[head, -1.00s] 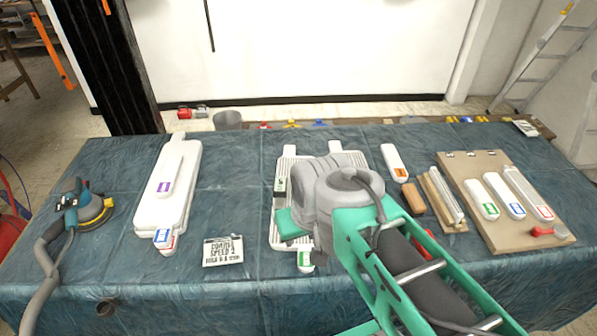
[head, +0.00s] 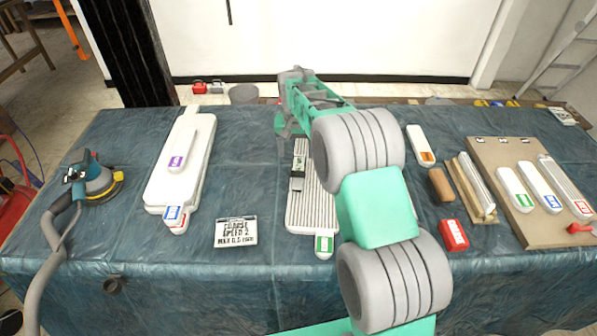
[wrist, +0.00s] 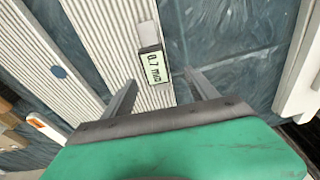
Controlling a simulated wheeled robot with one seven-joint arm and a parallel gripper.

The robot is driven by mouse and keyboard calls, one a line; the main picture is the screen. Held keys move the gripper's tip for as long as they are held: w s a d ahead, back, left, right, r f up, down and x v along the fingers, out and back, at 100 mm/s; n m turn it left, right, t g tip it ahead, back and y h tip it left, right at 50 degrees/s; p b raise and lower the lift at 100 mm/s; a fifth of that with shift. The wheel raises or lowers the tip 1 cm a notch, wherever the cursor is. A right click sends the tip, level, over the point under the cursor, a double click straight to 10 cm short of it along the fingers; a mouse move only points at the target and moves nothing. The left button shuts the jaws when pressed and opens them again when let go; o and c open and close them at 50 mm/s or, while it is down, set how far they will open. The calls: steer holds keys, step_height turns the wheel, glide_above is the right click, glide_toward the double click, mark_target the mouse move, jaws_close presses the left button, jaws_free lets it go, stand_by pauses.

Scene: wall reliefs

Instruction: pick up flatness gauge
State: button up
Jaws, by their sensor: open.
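The flatness gauge appears to be the small dark-edged device with a pale "0.7 mm" display (wrist: 153,68), lying on a white ribbed board (wrist: 108,38). In the head view, a small dark and grey device with a pale green face (head: 299,163) lies along the ribbed board (head: 308,212), partly beside my arm. My gripper (wrist: 161,78) is open and empty, its two fingers either side of the display in the wrist view. I cannot tell its height above the board. In the head view my gripper (head: 283,127) is near the board's far end, partly hidden.
Left are a long white block (head: 172,185) and a sander (head: 92,188) with hose. A printed card (head: 236,232) lies at front. Right are a red box (head: 453,236), a brown block (head: 440,184) and a board (head: 500,160) with labelled white blocks. My arm crosses the middle.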

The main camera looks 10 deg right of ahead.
mark_target(299, 164)
steer(key=f, duration=0.2)
steer(key=f+p, duration=0.1)
steer(key=f, duration=0.2)
steer(key=d+f+p, duration=0.1)
steer(key=f, duration=0.2)
steer(key=shift+w, duration=0.2)
steer(key=shift+r, duration=0.1)
jaws_close()
